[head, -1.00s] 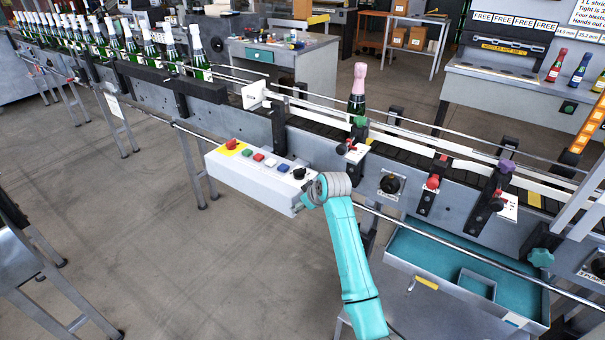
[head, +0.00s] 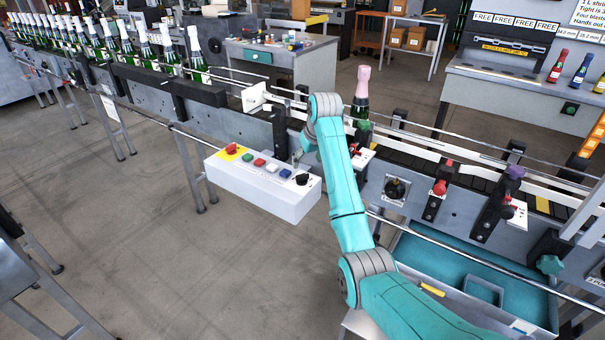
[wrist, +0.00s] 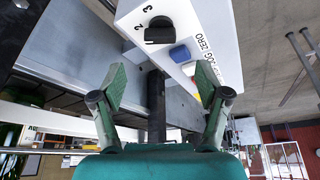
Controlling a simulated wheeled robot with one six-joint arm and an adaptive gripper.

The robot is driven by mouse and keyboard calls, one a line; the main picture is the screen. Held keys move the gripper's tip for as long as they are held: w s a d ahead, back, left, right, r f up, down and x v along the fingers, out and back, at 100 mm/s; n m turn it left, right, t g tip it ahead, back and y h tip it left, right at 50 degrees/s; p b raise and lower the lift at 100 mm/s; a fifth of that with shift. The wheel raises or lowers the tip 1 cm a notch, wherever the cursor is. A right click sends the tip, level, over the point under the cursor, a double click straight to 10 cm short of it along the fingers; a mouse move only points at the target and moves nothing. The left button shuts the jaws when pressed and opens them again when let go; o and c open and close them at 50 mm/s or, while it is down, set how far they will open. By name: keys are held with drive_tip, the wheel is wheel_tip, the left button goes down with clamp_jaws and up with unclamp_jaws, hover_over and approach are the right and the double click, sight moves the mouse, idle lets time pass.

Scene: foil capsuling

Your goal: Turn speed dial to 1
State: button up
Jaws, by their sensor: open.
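A black dial knob (head: 302,179) sits at the right end of the white control box (head: 265,189). In the wrist view the same knob (wrist: 159,31) shows near the top on the white box, with the numbers 3 and 2 printed beside it; a 1 is not readable. My gripper (wrist: 169,78) is open and empty in the wrist view, its two green-padded fingers spread apart below the knob in the picture and not touching it. In the head view my arm hides most of the gripper.
A red emergency button and several coloured buttons line the box; the blue button (wrist: 180,53) lies near the knob. Another black dial (head: 395,188) is on the conveyor side. A pink-topped bottle (head: 361,92) stands on the conveyor behind my arm. Floor left of the box is free.

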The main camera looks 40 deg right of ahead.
sight(302, 175)
drive_tip(key=x, duration=0.8)
drive_tip(key=shift+w+f, duration=0.1)
drive_tip(key=shift+f, duration=0.2)
drive_tip(key=c, duration=1.2)
